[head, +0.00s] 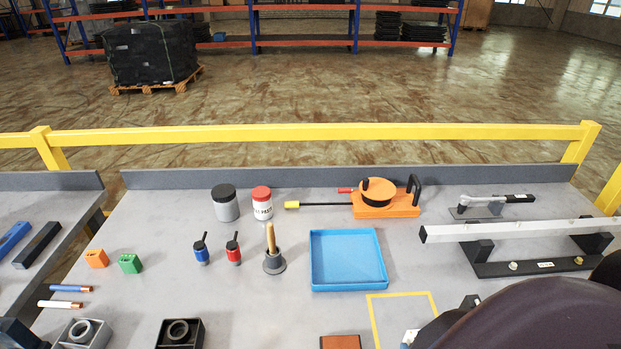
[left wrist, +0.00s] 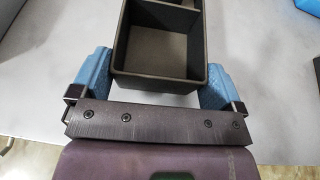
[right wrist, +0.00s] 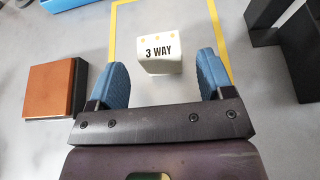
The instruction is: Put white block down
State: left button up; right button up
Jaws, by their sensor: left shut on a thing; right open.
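The white block (right wrist: 160,52), marked "3 WAY" with orange dots on top, stands on the table inside the yellow outline (right wrist: 227,30). My right gripper (right wrist: 161,62) is open, with the block between its fingertips and a visible gap on both sides. In the head view, a small part of a white thing, likely the block (head: 410,338), shows beside my right arm, which hides the rest. In the left wrist view, my left gripper (left wrist: 156,62) is shut on a dark open box (left wrist: 155,84) with a divider. The left gripper is not clearly seen in the head view.
A brown block (right wrist: 52,90) lies left of the outline, and the blue tray (head: 346,284) is behind it. Black bracket parts (right wrist: 300,50) stand to the right. A rail on a black base (head: 525,266) is at the back right. Bare table lies around the white block.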

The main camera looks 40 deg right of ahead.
jog(key=v, duration=0.6)
jog(key=shift+s+a, duration=0.1)
jog(key=shift+a, duration=0.05)
jog(key=shift+s+a+r, duration=0.1)
jog(key=shift+c, duration=1.2)
jog(key=w+d+r+m+t+y, duration=0.15)
jog(key=w+r, duration=0.25)
jog(key=w, duration=0.8)
jog(key=w+d+r+m, duration=0.15)
jog(key=w+r, duration=0.25)
jog(key=w, duration=0.7)
jog(key=m+g+y, duration=0.3)
jog(key=m+g, duration=1.2)
send_near(417, 336)
jog(key=shift+h, duration=0.25)
jog(key=x, duration=0.4)
jog(key=a+x, duration=0.1)
jog(key=x, duration=0.1)
jog(key=shift+w+f, duration=0.15)
jog(key=shift+f, duration=0.15)
jog(key=shift+d+x, duration=0.15)
jog(key=shift+x, duration=1.15)
jog(key=shift+d+x, duration=0.15)
jog(key=shift+x, duration=1.2)
jog(key=shift+r, duration=0.2)
